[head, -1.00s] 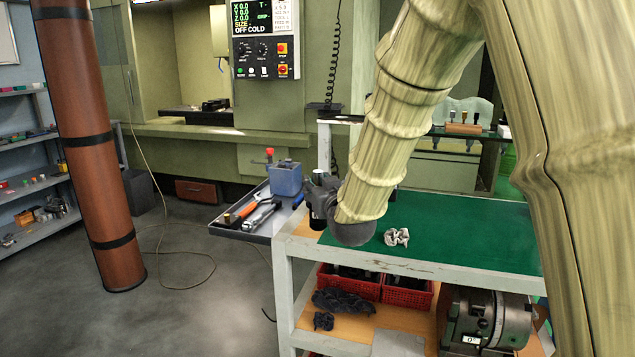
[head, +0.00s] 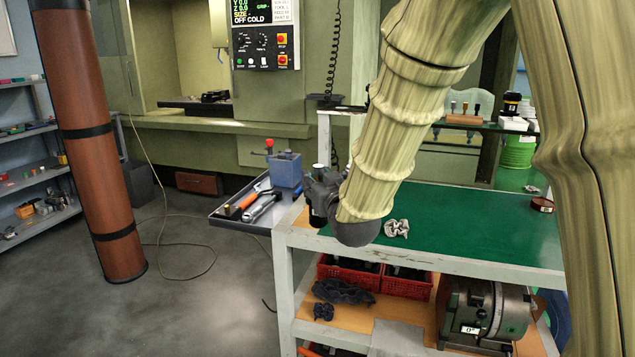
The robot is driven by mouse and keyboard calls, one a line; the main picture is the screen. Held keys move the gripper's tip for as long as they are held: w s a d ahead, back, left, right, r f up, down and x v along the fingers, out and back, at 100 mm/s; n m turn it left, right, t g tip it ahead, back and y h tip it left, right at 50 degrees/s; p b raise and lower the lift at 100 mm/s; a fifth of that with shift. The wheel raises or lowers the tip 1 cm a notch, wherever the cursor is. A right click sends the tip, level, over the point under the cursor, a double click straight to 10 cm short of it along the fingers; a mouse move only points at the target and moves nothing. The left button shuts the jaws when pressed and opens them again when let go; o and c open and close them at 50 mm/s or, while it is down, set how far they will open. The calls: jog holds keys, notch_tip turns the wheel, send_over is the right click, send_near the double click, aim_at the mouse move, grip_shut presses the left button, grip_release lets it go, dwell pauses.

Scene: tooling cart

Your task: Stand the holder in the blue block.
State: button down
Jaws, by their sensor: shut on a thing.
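The blue block (head: 285,171) stands on the grey side tray at the left end of the cart. My gripper (head: 319,190) is just right of the block, above the cart's left end, seen from behind and partly hidden by my wrist. It is shut on the holder (head: 317,216), a dark, roughly upright piece of which only parts show. A pale top shows just above the gripper. The holder appears apart from the block. The block's top opening is not clear from here.
The grey tray (head: 226,219) also holds an orange-handled tool (head: 245,199) and a metal wrench (head: 262,207). A crumpled grey piece (head: 397,228) lies on the green cart top (head: 470,225), which is otherwise mostly clear.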

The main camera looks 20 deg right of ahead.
aim_at(318, 166)
jog(key=shift+r+p, duration=2.4)
jog(key=shift+r, duration=1.5)
jog(key=shift+f, duration=0.15)
